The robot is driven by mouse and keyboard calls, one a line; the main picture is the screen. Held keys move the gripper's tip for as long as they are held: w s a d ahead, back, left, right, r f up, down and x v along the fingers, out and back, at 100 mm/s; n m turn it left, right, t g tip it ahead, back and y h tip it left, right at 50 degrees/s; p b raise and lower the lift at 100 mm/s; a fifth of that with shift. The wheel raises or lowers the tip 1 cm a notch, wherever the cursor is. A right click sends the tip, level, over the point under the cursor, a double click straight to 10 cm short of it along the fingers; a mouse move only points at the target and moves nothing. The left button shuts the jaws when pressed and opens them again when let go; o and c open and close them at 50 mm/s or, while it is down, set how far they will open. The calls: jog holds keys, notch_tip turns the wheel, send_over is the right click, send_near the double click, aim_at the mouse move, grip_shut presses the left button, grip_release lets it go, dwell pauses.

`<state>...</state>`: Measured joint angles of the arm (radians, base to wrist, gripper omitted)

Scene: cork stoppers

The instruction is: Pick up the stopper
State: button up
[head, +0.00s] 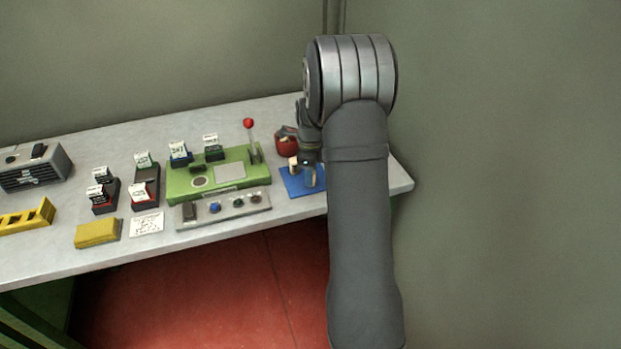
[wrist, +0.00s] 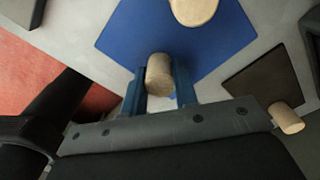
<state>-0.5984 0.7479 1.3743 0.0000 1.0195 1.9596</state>
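The stopper (wrist: 160,74) is a short tan cork cylinder over the blue mat (wrist: 215,55). In the wrist view it sits between the two blue fingers of my gripper (wrist: 160,83), which lie close against its sides with no clear gap. In the head view the stopper (head: 310,179) shows below my gripper, over the blue mat (head: 289,184). Whether it touches the mat is unclear. A second cork (wrist: 195,8) is on the mat, cut off by the top edge. A third cork (wrist: 287,118) is at the right by a dark square pad (wrist: 262,84).
A green panel with a red-knobbed lever (head: 249,124) stands left of the mat. A dark red object (head: 286,142) is behind the mat. The table's right edge is close to my arm.

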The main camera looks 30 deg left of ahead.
jog(key=shift+r, duration=0.1)
notch_tip(320, 180, up, 4)
jog(key=d+r, duration=0.7)
jog(key=d, duration=0.5)
jog(key=s+a+r, duration=0.1)
jog(key=s+a, duration=0.3)
jog(key=a, duration=0.6)
jog(key=s+a+r+n, duration=0.1)
jog(key=s+a, duration=0.2)
jog(key=a, duration=0.6)
jog(key=s+a+r, duration=0.1)
jog(key=s+a, duration=0.3)
jog(key=a, duration=0.6)
jog(key=s+a+f, duration=0.1)
jog(key=a+f, duration=0.1)
jog(key=a, duration=0.1)
jog(key=s+a+f, duration=0.2)
jog(key=a, duration=0.1)
jog(key=s+a+f, duration=0.2)
jog(key=a, duration=0.2)
jog(key=shift+s+a+f, duration=0.1)
jog(key=shift+s, duration=0.15)
jog(key=shift+s+a+f, duration=0.1)
jog(key=shift+a+f, duration=0.15)
jog(key=shift+f, duration=1.9)
jog(key=shift+f, duration=0.1)
